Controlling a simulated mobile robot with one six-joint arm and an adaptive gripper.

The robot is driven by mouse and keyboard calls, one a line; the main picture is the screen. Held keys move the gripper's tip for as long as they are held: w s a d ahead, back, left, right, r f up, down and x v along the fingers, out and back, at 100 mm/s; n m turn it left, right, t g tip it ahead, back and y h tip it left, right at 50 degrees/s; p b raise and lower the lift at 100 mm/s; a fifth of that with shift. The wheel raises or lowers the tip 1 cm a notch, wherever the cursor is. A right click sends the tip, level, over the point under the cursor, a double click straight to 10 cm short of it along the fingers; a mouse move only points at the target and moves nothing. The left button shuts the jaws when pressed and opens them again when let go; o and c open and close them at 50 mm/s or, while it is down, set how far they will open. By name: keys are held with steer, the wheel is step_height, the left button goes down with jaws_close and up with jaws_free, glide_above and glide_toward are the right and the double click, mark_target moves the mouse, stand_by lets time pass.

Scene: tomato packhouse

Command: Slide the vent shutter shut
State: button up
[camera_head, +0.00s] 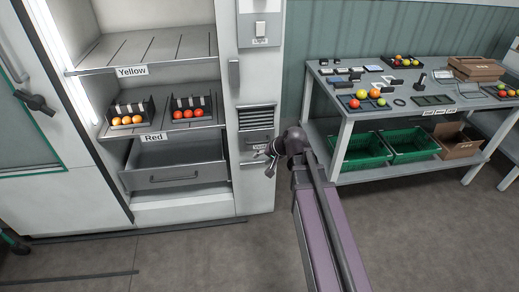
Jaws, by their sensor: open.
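The vent (256,118) is a dark slatted grille on the narrow panel of the white cabinet, right of the shelves. Its slats are uncovered. A grey plate (256,138), which looks like the shutter, sits directly below the slats. A small label, probably "Vent" (260,147), is below it and partly covered by my arm. My gripper (270,168) is just below and in front of the plate, with its fingers apart and nothing between them. I cannot tell whether it touches the panel.
A light switch (260,30) is above the vent and a handle (234,77) is to its upper left. A drawer (175,175) sits under the "Red" shelf (160,128) with its fruit boxes. A worktable (335,118) stands at right. Floor in front is clear.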

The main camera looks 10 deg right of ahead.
steer(key=w+d+f+m+t+y+b, duration=0.2)
steer(key=w+f+m+t+b, duration=0.2)
steer(key=w+f+b, duration=0.6)
steer(key=m+t+h+b, duration=0.1)
steer(key=m+t+b, duration=0.45)
steer(key=b, duration=0.95)
glide_toward(259, 143)
steer(key=v, duration=0.3)
steer(key=shift+r+m, duration=0.1)
steer(key=shift+m, duration=0.35)
steer(key=shift+a, duration=0.1)
steer(key=b+x, duration=0.2)
steer(key=x, duration=1.1)
steer(key=shift+w+a+f+b, duration=0.1)
steer(key=shift+w+f+b, duration=0.1)
steer(key=shift+w+b, duration=0.15)
jaws_close()
